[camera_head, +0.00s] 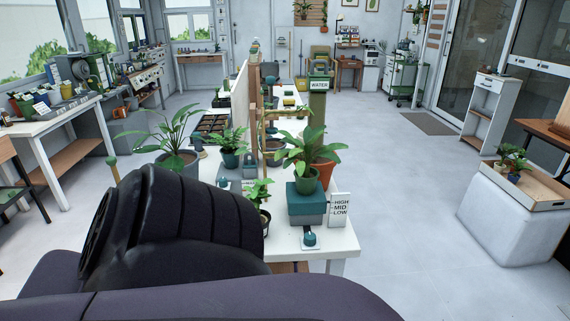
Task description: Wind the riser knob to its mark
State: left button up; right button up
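The riser (307,200) is a teal-topped box with a grey lower part, standing on the right front of the white table (343,243). A teal knob (310,239) sits on a small plate in front of the riser, near the table's front edge. A white card (340,209) with HIGH, MID and LOW stands right of the riser. Which mark the riser is level with is too small to tell. Neither of my grippers shows. A dark part of my own body fills the lower left.
A small plant in a dark pot (260,213) stands left of the riser, and other potted plants crowd behind it. A wooden frame (266,110) rises further back. A white block (513,218) with a plant tray stands at the right. The floor between is clear.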

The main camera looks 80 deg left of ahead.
aim_at(310, 238)
jog(key=u, duration=2.15)
